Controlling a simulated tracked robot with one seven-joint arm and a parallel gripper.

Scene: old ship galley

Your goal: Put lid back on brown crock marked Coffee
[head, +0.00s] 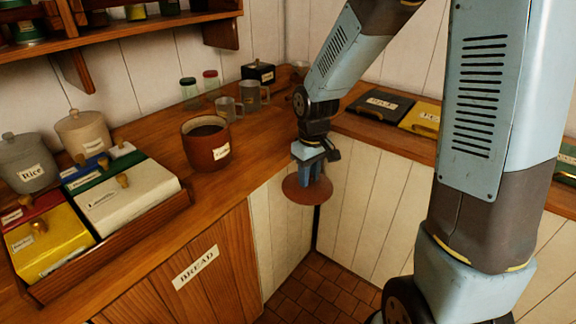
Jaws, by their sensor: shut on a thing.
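The brown crock (205,155) stands open on the wooden counter, left of my gripper. Its white label is partly readable, and dark contents show inside the rim. My gripper (311,176) points down and is shut on a round brown lid (307,190). The lid hangs out in front of the counter's edge, lower than the crock's rim and to its right. The fingers cover the middle of the lid, so its knob is hidden.
Two glass mugs (252,97) and two small jars (211,83) stand behind the crock. A wooden tray of labelled tins (128,197) lies to its left, beside a grey Rice crock (29,163). A shelf (130,31) hangs above. The wooden counter (262,145) is bare between crock and gripper.

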